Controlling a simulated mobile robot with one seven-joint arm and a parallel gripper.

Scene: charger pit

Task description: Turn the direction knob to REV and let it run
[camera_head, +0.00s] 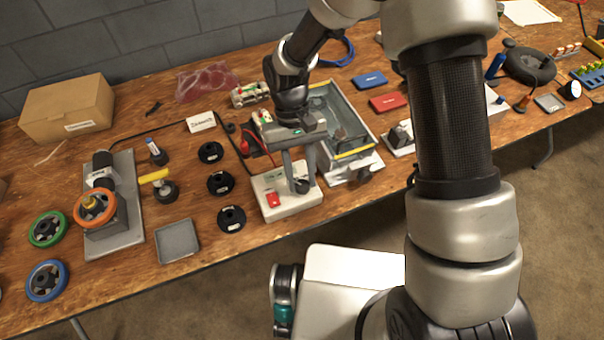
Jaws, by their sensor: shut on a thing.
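A white control box (273,209) stands near the front edge of the wooden table, with a red switch (273,200) on its front left. A black knob (301,187) sits on its right side; I take this for the direction knob. My gripper (299,184) points down over the box, its two grey fingers shut on the knob. The fingers partly hide the knob, and I cannot read its pointer or any REV marking. To the left, a grey machine on a plate (128,174) carries an orange-rimmed wheel (95,208); I cannot tell whether it turns.
Right behind my gripper is a clear-walled tank (367,153). Several black discs (220,183) lie left of the box. A grey tray (177,240), green wheel (48,229), blue wheel (47,281) and cardboard box (68,108) are farther left. Red wire (258,146) runs near the gripper.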

